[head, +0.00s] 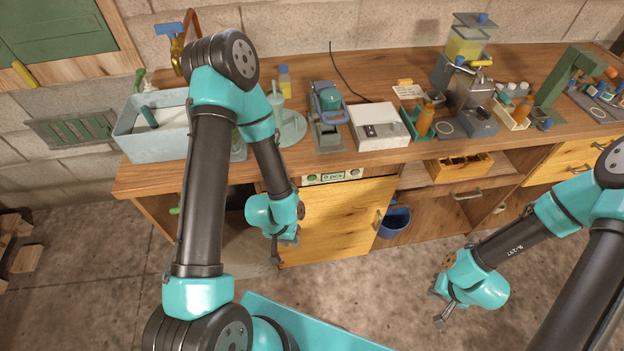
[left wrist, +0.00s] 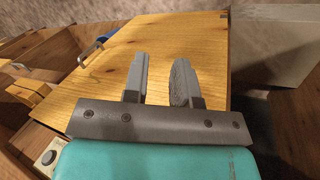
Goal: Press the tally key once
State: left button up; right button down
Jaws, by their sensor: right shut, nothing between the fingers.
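A tally panel (head: 333,177) is set under the counter's front edge in the head view. Its display appears to read "0 pcs", with a green button (head: 312,177) at its left and a pale button (head: 355,173) at its right. Which one is the tally key I cannot tell. The left wrist view shows one round button (left wrist: 48,157) at bottom left. My left gripper (head: 284,251) hangs below the panel before the yellow wooden door; its empty fingers (left wrist: 160,78) are apart in the wrist view. My right gripper (head: 437,307) is shut, low at the right, well away from the panel.
The yellow door (head: 335,225) has a handle (head: 379,219) on its right. A blue bucket (head: 396,222) stands beside it. The counter above holds a sink (head: 122,142), a white box device (head: 380,142), bottles and machines. The floor between my arms is clear.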

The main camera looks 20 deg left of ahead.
pick_arm(q)
grip_shut()
dwell(1.0)
